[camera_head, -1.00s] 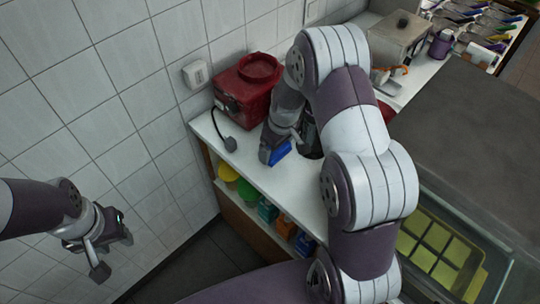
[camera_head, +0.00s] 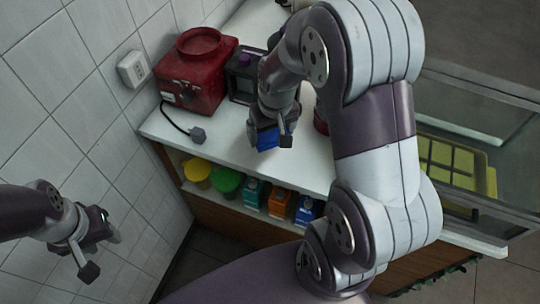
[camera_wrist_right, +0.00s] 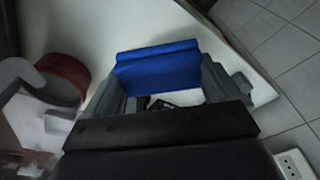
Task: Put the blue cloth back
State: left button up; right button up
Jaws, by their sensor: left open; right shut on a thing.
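The blue cloth (camera_head: 268,138) is a small folded piece. It is held between the fingers of my right gripper (camera_head: 272,138), over the white counter (camera_head: 225,158) in the head view. In the right wrist view the cloth (camera_wrist_right: 160,68) spans the gap between the two fingers (camera_wrist_right: 165,85). I cannot tell whether it touches the counter. My left gripper (camera_head: 98,246) is open and empty at the left, in front of the tiled wall and away from the counter.
A red machine (camera_head: 200,72) with a black cable stands at the counter's back left, next to a dark device (camera_head: 243,75). The shelf below holds yellow (camera_head: 196,171) and green (camera_head: 227,181) containers and several cartons (camera_head: 279,203). A green-yellow tray (camera_head: 450,165) is at right. The counter's front left is clear.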

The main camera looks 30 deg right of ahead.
aim_at(270, 158)
notch_tip(270, 158, down, 9)
jog(key=shift+a+r, duration=0.15)
jog(key=o, duration=0.7)
jog(key=shift+o, duration=0.2)
